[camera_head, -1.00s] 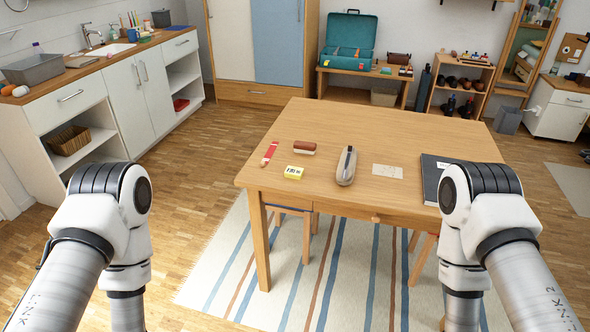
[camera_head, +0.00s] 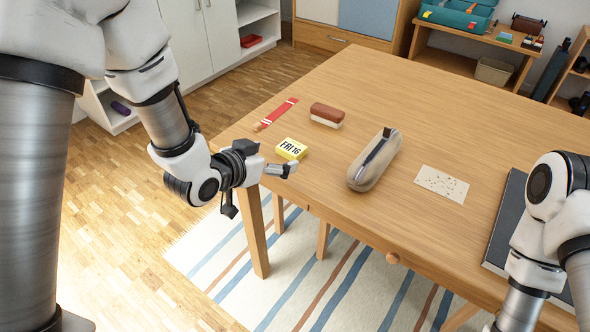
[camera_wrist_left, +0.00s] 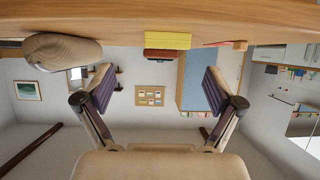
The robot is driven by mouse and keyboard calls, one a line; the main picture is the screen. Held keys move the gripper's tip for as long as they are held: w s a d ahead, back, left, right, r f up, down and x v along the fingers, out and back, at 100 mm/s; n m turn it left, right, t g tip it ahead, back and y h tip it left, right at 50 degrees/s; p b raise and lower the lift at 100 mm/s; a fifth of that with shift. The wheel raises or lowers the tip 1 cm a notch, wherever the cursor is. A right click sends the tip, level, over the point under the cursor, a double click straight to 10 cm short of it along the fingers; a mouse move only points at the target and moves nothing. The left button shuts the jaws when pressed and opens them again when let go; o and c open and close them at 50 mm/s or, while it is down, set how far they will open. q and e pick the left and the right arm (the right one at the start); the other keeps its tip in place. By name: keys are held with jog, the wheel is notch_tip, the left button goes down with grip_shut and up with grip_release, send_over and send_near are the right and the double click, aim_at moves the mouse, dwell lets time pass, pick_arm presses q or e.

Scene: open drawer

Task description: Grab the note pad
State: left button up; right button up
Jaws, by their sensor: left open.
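A small yellow block-like pad marked "FRI 16" (camera_head: 291,149) lies flat near the table's front left edge; I take it for the note pad. It also shows edge-on at the top of the left wrist view (camera_wrist_left: 182,40), which is upside down. My left gripper (camera_head: 287,170) is open and empty, just in front of the pad and apart from it. In the wrist view its two fingers (camera_wrist_left: 157,88) stand wide apart, with the pad beyond them. My right arm shows at the right edge; its gripper is out of view.
On the wooden table (camera_head: 330,95) are a red strip (camera_head: 277,113), a brown-topped eraser-like block (camera_head: 327,115), a grey pencil case (camera_head: 374,162), a speckled card (camera_head: 442,184) and a dark flat book (camera_head: 505,230). A drawer knob (camera_head: 392,258) juts from the front.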

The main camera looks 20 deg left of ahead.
aim_at(291, 148)
pick_arm(q)
jog(key=x, duration=0.7)
jog(key=shift+w+a+r, duration=0.15)
jog(key=shift+w+a, duration=0.15)
jog(key=shift+w, duration=0.25)
jog(key=shift+s, duration=0.1)
jog(key=c, duration=1.2)
